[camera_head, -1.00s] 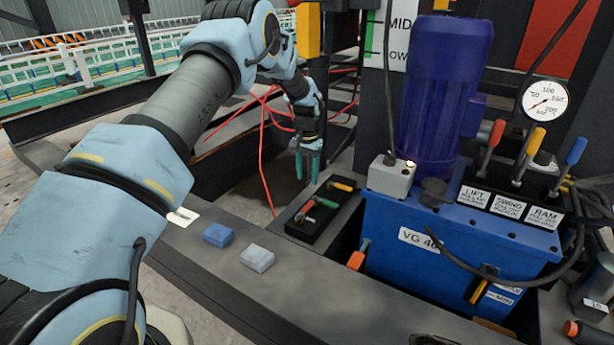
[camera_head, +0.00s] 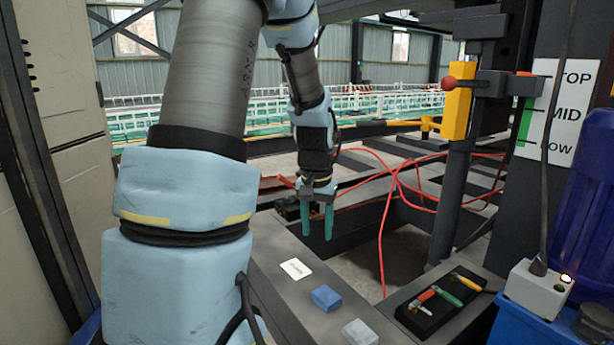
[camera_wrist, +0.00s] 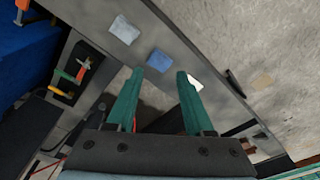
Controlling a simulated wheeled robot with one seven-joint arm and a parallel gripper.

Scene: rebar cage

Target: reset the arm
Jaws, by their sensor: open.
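My gripper (camera_head: 317,220) hangs pointing down at the end of my arm, with its two teal fingers apart and nothing between them. In the head view it is above and behind the dark ledge (camera_head: 290,292), left of the black tool tray. The wrist view shows the same open fingers (camera_wrist: 160,75) over the pale floor and the ledge. A blue block (camera_head: 326,297), a pale grey block (camera_head: 360,332) and a white card (camera_head: 296,269) lie on the ledge, apart from the gripper.
A black tray (camera_head: 440,304) with several coloured-handled tools lies to the right. Red cables (camera_head: 384,215) hang behind the gripper. A dark post with a yellow box (camera_head: 457,108) stands right. A grey-white box with a lit lamp (camera_head: 537,289) is at lower right.

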